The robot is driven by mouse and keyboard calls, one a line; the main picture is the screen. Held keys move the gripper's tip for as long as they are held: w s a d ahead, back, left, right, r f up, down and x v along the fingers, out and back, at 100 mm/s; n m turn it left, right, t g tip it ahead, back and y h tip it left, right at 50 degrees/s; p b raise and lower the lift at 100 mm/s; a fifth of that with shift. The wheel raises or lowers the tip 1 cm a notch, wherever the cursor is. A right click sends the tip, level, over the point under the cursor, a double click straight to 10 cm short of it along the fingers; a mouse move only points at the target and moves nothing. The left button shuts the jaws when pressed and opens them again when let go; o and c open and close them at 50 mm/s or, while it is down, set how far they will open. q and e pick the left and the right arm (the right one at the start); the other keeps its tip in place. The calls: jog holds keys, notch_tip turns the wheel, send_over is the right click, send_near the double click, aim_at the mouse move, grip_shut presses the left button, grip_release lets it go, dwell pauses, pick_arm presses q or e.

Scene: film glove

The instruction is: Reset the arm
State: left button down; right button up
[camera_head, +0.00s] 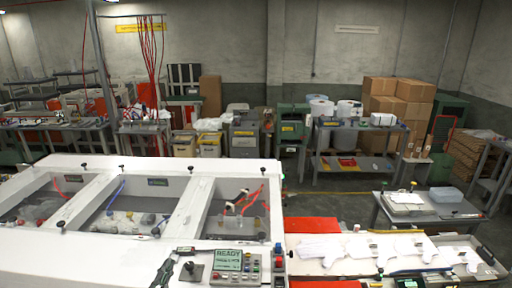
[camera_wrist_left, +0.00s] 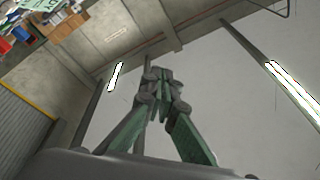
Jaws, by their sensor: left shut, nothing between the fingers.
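My left gripper (camera_head: 178,257) shows at the bottom of the head view, in front of the near rim of the white machine. In the left wrist view its green and grey fingers (camera_wrist_left: 163,85) are closed together with nothing between them. They point up toward the ceiling and a pale wall, clear of any object. My right gripper is in neither view.
The white machine (camera_head: 105,245) has several recessed bays with tubes. A control panel with a READY screen (camera_head: 229,261) sits on its front edge. White gloves (camera_head: 365,248) lie on a table at right. Shelves and cardboard boxes (camera_head: 398,100) stand along the back.

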pick_arm(q)
jog(key=s+a+f+n+g+y, duration=0.35)
jog(key=a+f, duration=0.25)
jog(key=f, duration=0.5)
jog(key=s+a+f+n+g+y, duration=0.3)
jog(key=s+a+f+n+g, duration=0.15)
jog(key=f, duration=0.55)
jog(key=s+d+f+n+g+h, duration=0.1)
jog(key=s+f+n+g+h, duration=0.15)
jog(key=s+f+g, duration=1.25)
jog(key=s+d+f+t+b, duration=0.1)
jog(key=s+f+t+b, duration=0.25)
jog(key=f, duration=1.75)
jog(key=s+f+t+b, duration=0.2)
jog(key=s+f+b, duration=0.25)
jog(key=f, duration=1.65)
jog(key=s+f+m+g+h+b, duration=0.1)
jog(key=s+f+b, duration=0.3)
jog(key=s+f, duration=1.5)
notch_tip(320, 180, down, 3)
jog(key=shift+s+r+g+b, duration=0.1)
jog(key=shift+s+g+b, duration=0.1)
jog(key=shift+g+b, duration=0.15)
jog(key=shift+d+m, duration=0.1)
jog(key=shift+m, duration=0.15)
